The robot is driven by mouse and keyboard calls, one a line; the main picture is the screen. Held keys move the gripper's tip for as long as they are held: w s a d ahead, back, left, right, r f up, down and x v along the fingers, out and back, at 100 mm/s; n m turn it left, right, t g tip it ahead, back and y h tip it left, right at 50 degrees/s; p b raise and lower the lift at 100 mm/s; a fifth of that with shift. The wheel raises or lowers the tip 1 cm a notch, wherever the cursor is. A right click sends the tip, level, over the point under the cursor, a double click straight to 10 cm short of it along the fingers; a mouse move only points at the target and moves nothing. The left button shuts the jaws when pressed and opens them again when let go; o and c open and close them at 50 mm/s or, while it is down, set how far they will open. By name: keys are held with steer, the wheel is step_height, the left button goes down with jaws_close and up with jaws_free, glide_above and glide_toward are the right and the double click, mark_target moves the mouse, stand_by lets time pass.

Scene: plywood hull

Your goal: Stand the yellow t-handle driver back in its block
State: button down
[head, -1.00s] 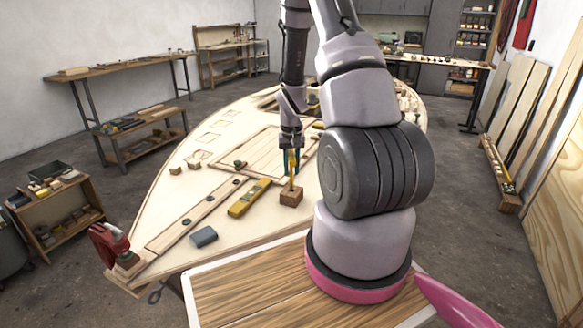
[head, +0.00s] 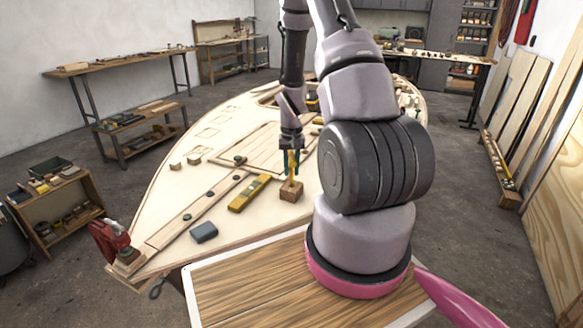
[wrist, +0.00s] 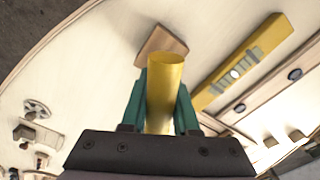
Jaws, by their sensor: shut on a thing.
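The yellow t-handle driver (wrist: 164,90) is between the green fingers of my gripper (wrist: 160,108), which is shut on it. In the head view the driver (head: 291,166) is upright in my gripper (head: 291,158), directly at the wooden block (head: 291,192). The block stands on the plywood hull panel, and in the wrist view it (wrist: 158,45) shows just beyond the driver, partly covered by it. I cannot tell whether the driver's lower end is inside the block's hole.
A yellow level (head: 249,193) lies left of the block; it also shows in the wrist view (wrist: 243,62). Small wooden pieces (head: 185,162) lie farther left.

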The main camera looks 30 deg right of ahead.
mark_target(291, 155)
steer(key=shift+f, duration=1.5)
steer(key=c, duration=0.6)
jaws_free()
steer(key=shift+r, duration=0.1)
steer(key=r, duration=1)
steer(key=shift+s+a+r, duration=0.1)
steer(key=shift+s+r, duration=0.1)
steer(key=shift+r, duration=0.05)
